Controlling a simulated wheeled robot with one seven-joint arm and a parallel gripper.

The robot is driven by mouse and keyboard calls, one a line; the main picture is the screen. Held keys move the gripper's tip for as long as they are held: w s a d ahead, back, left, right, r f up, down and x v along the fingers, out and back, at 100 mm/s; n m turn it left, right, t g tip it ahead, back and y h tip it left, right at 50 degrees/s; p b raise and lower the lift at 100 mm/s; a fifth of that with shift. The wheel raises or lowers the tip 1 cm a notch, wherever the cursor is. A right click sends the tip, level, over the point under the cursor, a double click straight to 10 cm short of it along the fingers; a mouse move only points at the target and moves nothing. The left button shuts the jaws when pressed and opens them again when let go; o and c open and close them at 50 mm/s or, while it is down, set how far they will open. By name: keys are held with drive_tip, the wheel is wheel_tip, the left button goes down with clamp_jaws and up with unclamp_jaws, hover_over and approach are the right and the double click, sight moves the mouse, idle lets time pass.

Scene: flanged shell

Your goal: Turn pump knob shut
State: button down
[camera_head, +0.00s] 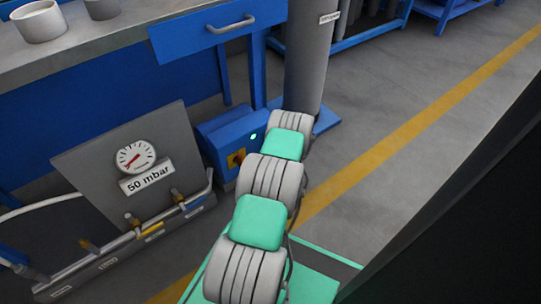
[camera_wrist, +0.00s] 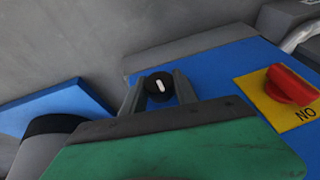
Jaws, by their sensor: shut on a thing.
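The pump is a blue box (camera_head: 216,128) standing on the floor beside the grey panel in the head view. Its blue face (camera_wrist: 225,75) fills the middle of the wrist view. A small round black knob (camera_wrist: 158,88) with a white mark sits on it; the mark stands close to upright in that view. My gripper (camera_wrist: 160,78) has one finger on each side of this knob and is shut on it. In the head view my arm hides the gripper and the black knob.
A red rotary switch (camera_wrist: 292,84) on a yellow plate marked "ON" is to the right. A gauge (camera_head: 136,156) above a "50 mbar" label is on the grey panel (camera_head: 88,150). A tall grey cylinder (camera_head: 308,55) stands behind the pump. Open floor lies right.

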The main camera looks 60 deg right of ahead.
drive_tip(key=shift+f+y, duration=0.1)
drive_tip(key=shift+y, duration=0.4)
drive_tip(key=shift+t, duration=0.3)
drive_tip(key=c, duration=0.9)
unclamp_jaws()
drive_tip(key=shift+c, duration=0.2)
drive_tip(key=p+v, duration=0.3)
drive_tip(key=v, duration=0.5)
